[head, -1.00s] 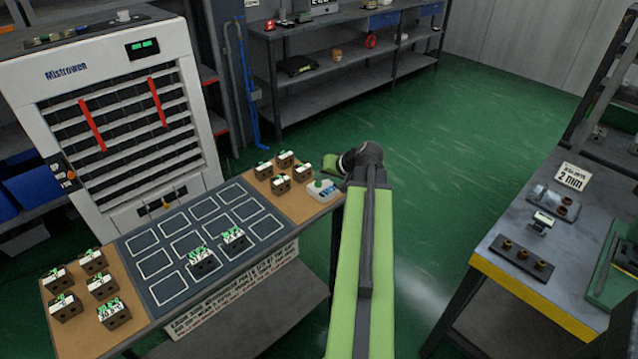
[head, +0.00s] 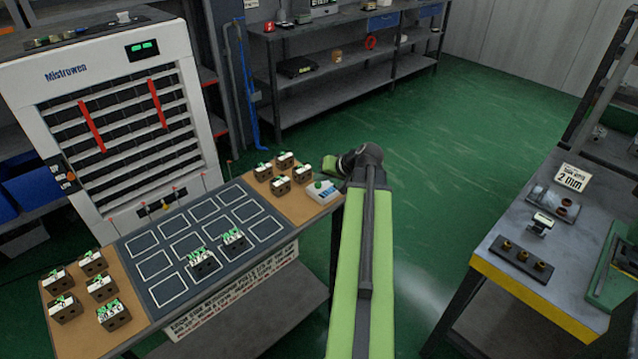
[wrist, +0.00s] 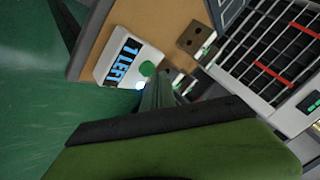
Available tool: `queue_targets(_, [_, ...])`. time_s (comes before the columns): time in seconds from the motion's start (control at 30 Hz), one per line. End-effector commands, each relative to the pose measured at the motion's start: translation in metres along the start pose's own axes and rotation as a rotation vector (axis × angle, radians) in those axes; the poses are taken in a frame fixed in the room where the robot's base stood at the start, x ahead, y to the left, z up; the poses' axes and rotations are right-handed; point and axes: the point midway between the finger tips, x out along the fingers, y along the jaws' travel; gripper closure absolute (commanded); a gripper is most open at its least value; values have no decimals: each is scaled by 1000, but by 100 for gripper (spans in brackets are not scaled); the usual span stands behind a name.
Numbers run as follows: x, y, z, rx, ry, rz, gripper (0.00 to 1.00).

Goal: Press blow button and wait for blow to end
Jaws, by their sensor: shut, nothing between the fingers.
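The white button box (head: 325,194) sits at the right end of the table, with a green button (head: 320,184) on top. In the wrist view the box (wrist: 112,62) has a display reading "1 LEFT", and the green button (wrist: 147,69) is right by my fingertips. My gripper (wrist: 157,90) is shut and empty, its tips beside the button; I cannot tell whether they touch it. In the head view my arm's end is just behind the box and the fingertips are hard to make out. The white Mistrowen machine (head: 118,75) stands behind the table.
A dark mat (head: 150,264) with outlined cells holds two valve blocks (head: 202,262). More blocks stand on brown areas at both ends, several (head: 113,315) at the left. A yellow-edged workbench (head: 535,283) is on the right. Green floor lies open between the tables.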

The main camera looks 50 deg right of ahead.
Motion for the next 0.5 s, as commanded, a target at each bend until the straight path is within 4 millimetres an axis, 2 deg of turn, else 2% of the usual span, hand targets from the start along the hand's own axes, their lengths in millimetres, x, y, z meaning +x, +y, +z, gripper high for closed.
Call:
queue_targets(0.17, [-2, -2, -2, 0, 0, 0, 100])
queue_targets(0.5, [-30, -22, -22, 0, 0, 0, 100])
